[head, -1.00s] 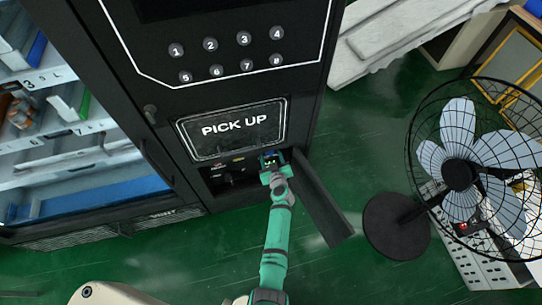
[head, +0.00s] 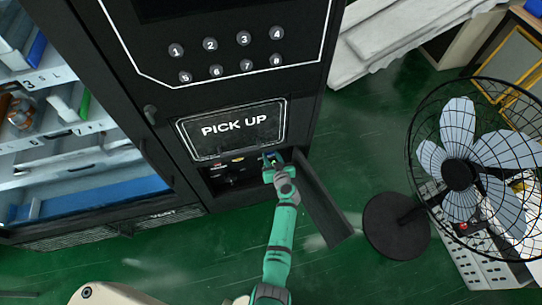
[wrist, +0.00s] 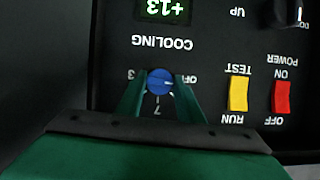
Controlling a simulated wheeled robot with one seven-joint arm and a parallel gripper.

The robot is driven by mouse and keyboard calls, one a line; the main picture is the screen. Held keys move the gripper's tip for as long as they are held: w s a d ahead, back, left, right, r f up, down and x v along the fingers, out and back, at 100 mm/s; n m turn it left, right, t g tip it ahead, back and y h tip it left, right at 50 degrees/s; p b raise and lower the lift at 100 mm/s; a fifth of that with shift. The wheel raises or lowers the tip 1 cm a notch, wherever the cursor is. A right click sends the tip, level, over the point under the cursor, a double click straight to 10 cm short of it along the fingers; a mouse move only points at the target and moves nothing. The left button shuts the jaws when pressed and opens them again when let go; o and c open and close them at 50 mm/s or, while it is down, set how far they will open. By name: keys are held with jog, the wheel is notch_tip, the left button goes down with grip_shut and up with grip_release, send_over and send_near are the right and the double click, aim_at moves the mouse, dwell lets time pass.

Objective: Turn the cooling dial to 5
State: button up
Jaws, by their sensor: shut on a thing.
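The blue cooling dial (wrist: 160,81) sits on a black panel under the upside-down word COOLING in the wrist view. A pale mark on the dial points right and slightly down in the picture. A 3 shows left of it, a 7 below and OFF at the right, partly covered; the 5 is not visible. My gripper (wrist: 160,87) is shut on the dial, one green finger on each side. In the head view my gripper (head: 271,161) reaches into the open compartment below PICK UP and hides the dial.
Near the dial are a yellow TEST/RUN switch (wrist: 238,95), a red POWER switch (wrist: 281,97), a green display (wrist: 163,9) and a black knob (wrist: 284,12). The compartment's open door (head: 324,199) stands right of my arm. A fan (head: 460,173) stands farther right.

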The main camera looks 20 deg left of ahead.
jog(key=m+g+y, duration=0.1)
jog(key=m+y, duration=0.1)
jog(key=m, duration=0.1)
jog(key=shift+w+d, duration=0.1)
jog(key=shift+d, duration=0.05)
jog(key=shift+m, duration=0.3)
dwell(0.5)
jog(key=o, duration=1)
jog(key=v, duration=1)
jog(key=shift+d+r, duration=0.1)
jog(key=shift+d, duration=0.3)
